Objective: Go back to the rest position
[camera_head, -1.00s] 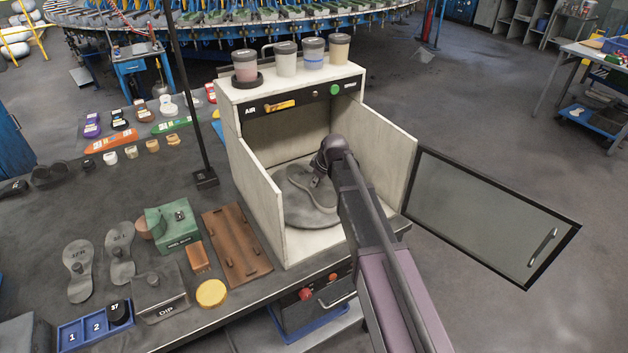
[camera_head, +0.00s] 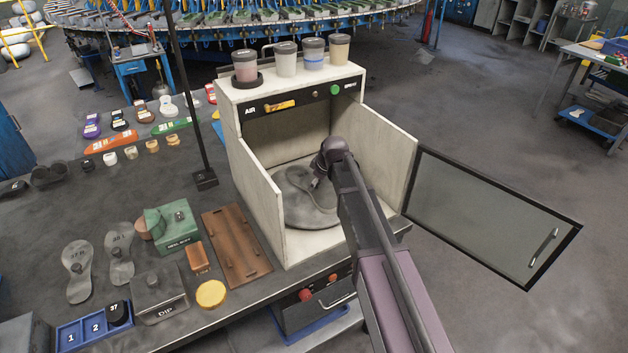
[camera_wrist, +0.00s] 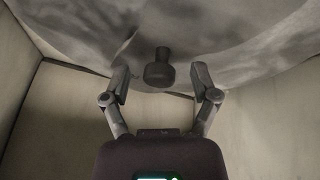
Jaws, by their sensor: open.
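My gripper (camera_head: 316,182) is inside the white booth (camera_head: 257,215), low over the grey round turntable (camera_head: 310,218). The wrist view shows its two fingers (camera_wrist: 160,75) spread apart with nothing held. A dark knob (camera_wrist: 158,72) appears between the fingertips, with clear gaps on both sides. The knob stands on a grey surface (camera_wrist: 235,45) with darker patches. In the head view a grey sole-shaped plate (camera_head: 293,180) lies on the turntable, partly hidden by my wrist. The fingertips are too small there to tell their distance from it.
The booth's side walls stand close on both sides of my arm. Its glass door (camera_head: 490,215) hangs open at the right. Cups (camera_head: 286,60) stand on its roof. A thin black post (camera_head: 190,100) and a brown board (camera_head: 237,245) are to the left.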

